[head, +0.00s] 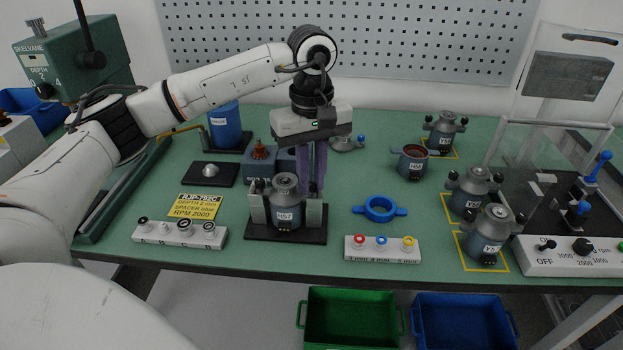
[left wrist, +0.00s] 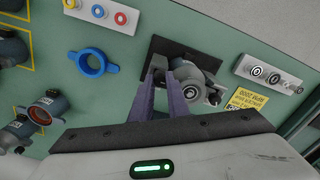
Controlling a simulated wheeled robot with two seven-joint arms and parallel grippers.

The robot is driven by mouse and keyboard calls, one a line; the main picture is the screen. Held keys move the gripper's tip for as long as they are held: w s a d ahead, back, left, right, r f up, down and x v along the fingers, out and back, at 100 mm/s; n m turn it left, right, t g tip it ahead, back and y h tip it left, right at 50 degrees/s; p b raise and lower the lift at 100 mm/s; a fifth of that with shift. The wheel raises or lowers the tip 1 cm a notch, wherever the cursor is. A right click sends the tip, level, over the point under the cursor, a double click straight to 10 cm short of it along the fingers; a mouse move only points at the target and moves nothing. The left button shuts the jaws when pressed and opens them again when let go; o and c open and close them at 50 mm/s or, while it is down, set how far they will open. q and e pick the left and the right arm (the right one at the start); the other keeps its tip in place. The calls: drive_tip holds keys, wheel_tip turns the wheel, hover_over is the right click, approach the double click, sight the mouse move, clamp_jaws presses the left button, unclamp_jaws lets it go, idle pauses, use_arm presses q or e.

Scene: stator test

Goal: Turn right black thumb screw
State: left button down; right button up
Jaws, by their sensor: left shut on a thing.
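A grey motor housing (head: 287,212) with a label stands upright between two grey blocks on a black base plate (head: 262,237). It also shows in the left wrist view (left wrist: 196,78). My left gripper (head: 311,192) points down at the right side of this housing, its purple fingers close together. In the left wrist view its fingertips (left wrist: 168,66) are at the housing's side beside a grey block. The fingers are shut on the right black thumb screw, which they mostly hide. A dark knob shows on the housing's opposite side (left wrist: 214,96). My right gripper is not in view.
A blue ring (head: 379,209) and a white block with coloured rings (head: 382,249) lie to the right. A white block with several knobs (head: 180,234) is to the left. More housings (head: 487,236) stand at the right.

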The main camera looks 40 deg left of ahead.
use_arm(q)
drive_tip(key=m, duration=0.3)
drive_tip(key=shift+d, duration=0.1)
drive_tip(key=m+b, duration=0.1)
drive_tip(key=m, duration=0.2)
drive_tip(key=shift+m, duration=1.7)
drive_tip(key=c, duration=1.7)
unclamp_jaws()
